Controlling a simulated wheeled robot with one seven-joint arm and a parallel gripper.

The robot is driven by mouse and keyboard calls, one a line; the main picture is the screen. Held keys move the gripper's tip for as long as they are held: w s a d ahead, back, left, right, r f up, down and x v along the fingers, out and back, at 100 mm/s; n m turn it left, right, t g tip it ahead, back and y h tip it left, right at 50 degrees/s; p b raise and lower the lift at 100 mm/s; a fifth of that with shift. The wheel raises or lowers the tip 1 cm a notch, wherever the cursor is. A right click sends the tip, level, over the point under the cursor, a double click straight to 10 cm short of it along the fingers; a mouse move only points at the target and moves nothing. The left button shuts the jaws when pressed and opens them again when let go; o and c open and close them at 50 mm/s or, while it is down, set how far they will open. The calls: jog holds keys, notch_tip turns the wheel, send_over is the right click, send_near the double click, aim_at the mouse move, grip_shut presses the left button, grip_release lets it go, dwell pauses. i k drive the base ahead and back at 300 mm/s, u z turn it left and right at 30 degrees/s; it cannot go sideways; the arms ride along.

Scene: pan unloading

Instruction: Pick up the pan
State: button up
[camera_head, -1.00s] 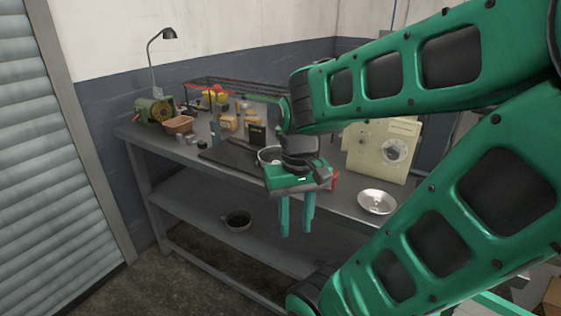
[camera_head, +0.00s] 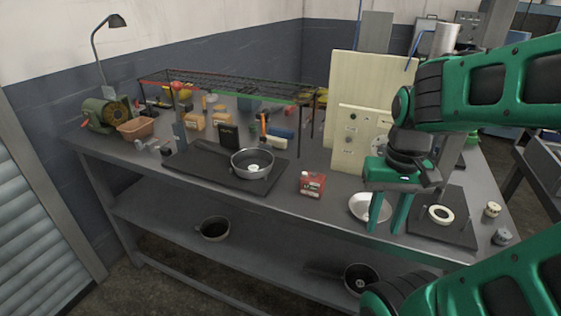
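A grey metal pan (camera_head: 239,159) sits upright on a dark board on the workbench, with a small pale round thing (camera_head: 253,168) in it. A second, dark pan (camera_head: 203,233) stands on the lower shelf at the left. A third dark pan (camera_head: 347,278) lies on the lower shelf at the right, partly behind my arm, with a pale round thing in it. My gripper (camera_head: 386,226) points down at the front right of the bench, with its green fingers apart and nothing between them. It is to the right of the pan on the bench and apart from all three pans.
A white plate (camera_head: 358,207) lies partly behind my gripper. A wire rack (camera_head: 225,88), boxes and a lamp (camera_head: 102,50) fill the back. A dark board with a pale ring (camera_head: 440,214) lies right. The bench's front edge is mostly clear.

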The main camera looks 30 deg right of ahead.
aim_at(252, 163)
jog(key=k, duration=1.6)
jog(key=u, duration=0.65)
jog(key=i, duration=1.65)
jog(key=z, duration=0.05)
